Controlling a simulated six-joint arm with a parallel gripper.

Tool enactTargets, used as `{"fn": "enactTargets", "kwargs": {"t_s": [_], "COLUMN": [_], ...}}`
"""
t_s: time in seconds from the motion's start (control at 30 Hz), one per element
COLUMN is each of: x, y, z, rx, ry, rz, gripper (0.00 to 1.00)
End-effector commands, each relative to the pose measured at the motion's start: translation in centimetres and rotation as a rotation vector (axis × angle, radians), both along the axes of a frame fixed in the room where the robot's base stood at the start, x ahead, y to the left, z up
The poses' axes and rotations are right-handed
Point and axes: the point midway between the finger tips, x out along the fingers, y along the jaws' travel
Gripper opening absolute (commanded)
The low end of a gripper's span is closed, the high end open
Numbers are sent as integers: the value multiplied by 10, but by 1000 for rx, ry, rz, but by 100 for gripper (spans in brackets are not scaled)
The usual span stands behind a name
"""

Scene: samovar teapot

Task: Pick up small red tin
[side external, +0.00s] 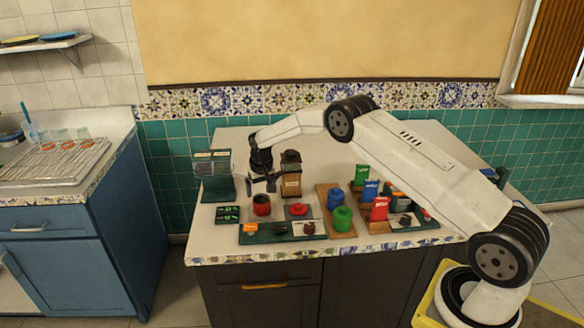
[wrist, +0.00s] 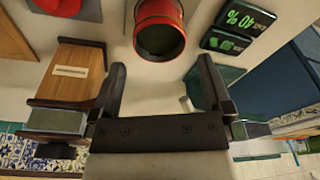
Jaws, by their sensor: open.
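The small red tin (side external: 262,204) stands on the counter near its front left part, behind the dark tray. In the wrist view the red tin (wrist: 174,48) is at the top middle, with its dark round opening facing the camera. My gripper (side external: 262,184) is just above the tin in the side view, pointing down. In the wrist view my gripper (wrist: 161,68) is open with nothing between its fingers. The tin lies ahead of the fingertips, roughly in line with the gap between them. The exact height gap is hard to tell.
A brown wooden box-like stand (side external: 291,184) is close behind on the right. A green glass-topped unit (side external: 213,183) and a green-lit display (side external: 228,214) stand on the left. A red item on a grey pad (side external: 298,210), a green jar (side external: 342,219) and a blue jar (side external: 335,199) are to the right.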

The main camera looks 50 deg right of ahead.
Motion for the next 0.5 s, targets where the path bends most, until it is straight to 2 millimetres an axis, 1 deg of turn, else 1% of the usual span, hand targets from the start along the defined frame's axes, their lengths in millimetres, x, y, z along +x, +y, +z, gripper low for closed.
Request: {"fn": "enactTargets", "kwargs": {"t_s": [0.27, 0.37, 0.5], "x": [0, 0, 1], "y": [0, 0, -1], "z": [-4, -9, -21], "rx": [0, 1, 1], "ry": [0, 2, 2], "rz": [0, 0, 0], "gripper": [100, 100, 100]}}
